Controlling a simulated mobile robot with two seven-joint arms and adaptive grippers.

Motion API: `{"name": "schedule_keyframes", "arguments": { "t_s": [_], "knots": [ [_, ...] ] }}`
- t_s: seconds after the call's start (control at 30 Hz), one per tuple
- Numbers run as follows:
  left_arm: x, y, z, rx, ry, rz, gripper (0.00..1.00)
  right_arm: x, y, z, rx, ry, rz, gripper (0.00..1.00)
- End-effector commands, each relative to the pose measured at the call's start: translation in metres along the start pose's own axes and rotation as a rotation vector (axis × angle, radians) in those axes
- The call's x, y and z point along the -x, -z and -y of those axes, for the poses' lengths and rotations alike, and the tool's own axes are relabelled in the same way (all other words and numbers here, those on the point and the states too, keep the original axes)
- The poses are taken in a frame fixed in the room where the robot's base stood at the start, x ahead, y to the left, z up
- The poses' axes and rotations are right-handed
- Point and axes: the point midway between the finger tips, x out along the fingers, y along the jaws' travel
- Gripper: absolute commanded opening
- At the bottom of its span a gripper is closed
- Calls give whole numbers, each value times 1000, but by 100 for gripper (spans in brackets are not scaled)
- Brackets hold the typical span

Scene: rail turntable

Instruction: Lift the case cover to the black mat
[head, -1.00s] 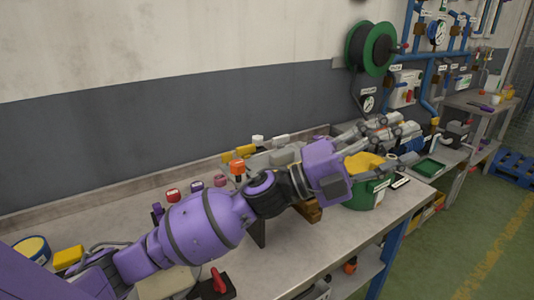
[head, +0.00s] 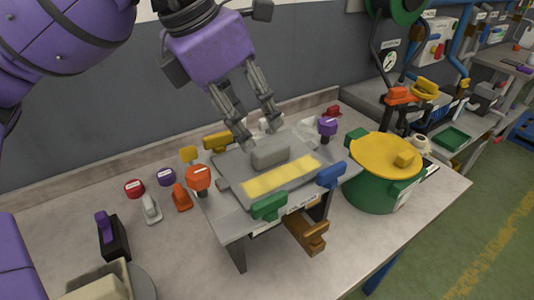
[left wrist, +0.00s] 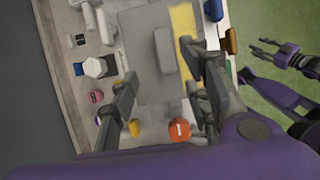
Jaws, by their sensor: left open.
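The case cover (head: 228,178), a grey plate with a raised grey handle (head: 270,154) and a yellow strip, lies flat on a raised stand on the bench. Coloured clamps and knobs surround it. My left gripper (head: 258,137) is open and empty above and just behind the handle, pointing down. In the left wrist view my left gripper (left wrist: 158,60) has its fingers spread, with the cover's handle (left wrist: 166,50) between and beyond them. My right gripper (left wrist: 264,62) appears at that view's right edge, away from the cover; its jaw state is unclear. I cannot make out the black mat.
A green pot with a yellow lid (head: 385,155) stands close right of the stand. An orange knob (head: 199,178), a green clamp (head: 268,206) and a blue clamp (head: 331,175) edge the cover. Several small parts lie at left.

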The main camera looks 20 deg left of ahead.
Motion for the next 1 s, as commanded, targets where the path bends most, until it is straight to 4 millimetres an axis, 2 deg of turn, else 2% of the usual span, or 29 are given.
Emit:
{"name": "schedule_keyframes", "arguments": {
  "t_s": [0.03, 0.1, 0.17, 0.27, 0.4, 0.5, 0.8, 0.83, 1.0],
  "knots": [
    [-7, 0, 1, 3, 5, -3, 44, 3, -12, -2, 0, -3, 23, 40],
    [-15, 0, 1, 3, 5, -2, 44, 6, -24, -4, 1, -6, 47, 40],
    [-21, 0, 2, 2, 7, -2, 44, 8, -29, -5, 2, -8, 57, 40],
    [-32, -2, 6, 1, 9, 0, 44, 8, -23, -5, 2, -8, 47, 40],
    [-52, -6, 12, -1, 9, 0, 44, 5, 2, -3, 2, -3, 1, 40],
    [-66, -6, 10, 2, 9, 1, 44, 2, 9, -1, 1, -1, -13, 40],
    [-73, -6, 10, 1, 7, 2, 44, 4, -2, -2, -1, -2, 8, 40],
    [-73, -6, 10, 1, 7, 2, 42, 5, -2, -2, -1, -2, 9, 40],
    [-73, -6, 10, 1, 8, 2, 20, 6, -4, -2, -2, -3, 13, 40]
  ]
}}
